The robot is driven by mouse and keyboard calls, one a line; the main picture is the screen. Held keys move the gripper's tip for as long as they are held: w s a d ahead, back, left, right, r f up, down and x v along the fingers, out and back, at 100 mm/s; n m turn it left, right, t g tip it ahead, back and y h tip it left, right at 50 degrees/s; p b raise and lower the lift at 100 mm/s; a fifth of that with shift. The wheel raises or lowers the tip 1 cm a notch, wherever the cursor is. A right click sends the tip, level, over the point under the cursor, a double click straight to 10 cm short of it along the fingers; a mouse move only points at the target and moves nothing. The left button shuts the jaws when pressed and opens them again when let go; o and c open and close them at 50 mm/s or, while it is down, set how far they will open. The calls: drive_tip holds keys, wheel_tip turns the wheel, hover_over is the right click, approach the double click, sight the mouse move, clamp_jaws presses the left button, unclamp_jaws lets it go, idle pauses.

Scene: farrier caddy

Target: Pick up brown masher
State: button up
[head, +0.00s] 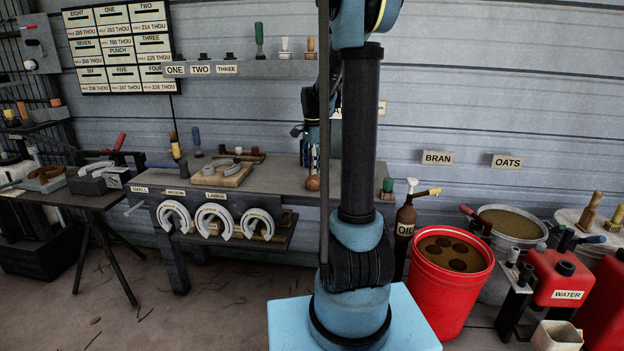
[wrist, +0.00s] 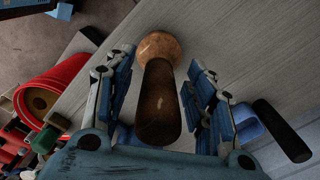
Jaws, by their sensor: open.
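The brown masher stands on the workbench in the wrist view (wrist: 157,100), with a dark brown handle toward the camera and a lighter rounded end beyond it. In the head view its rounded brown foot (head: 312,184) shows at bench height, just left of my arm. My gripper (wrist: 160,72) is open, with one blue finger on each side of the masher and visible gaps between. In the head view my gripper (head: 311,150) points down over the masher and hides most of its handle.
The grey workbench (head: 270,180) carries a wooden board with a horseshoe (head: 222,172) and upright handled tools to the left. A green-topped tool (head: 387,186) stands right of my arm. A red bucket (head: 450,270) and an oil bottle (head: 405,218) stand beyond the bench's right end.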

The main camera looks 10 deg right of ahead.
drive_tip(key=shift+f, duration=0.75)
clamp_jaws()
drive_tip(key=shift+r, duration=0.1)
wheel_tip(320, 180, up, 10)
drive_tip(key=shift+f, duration=0.1)
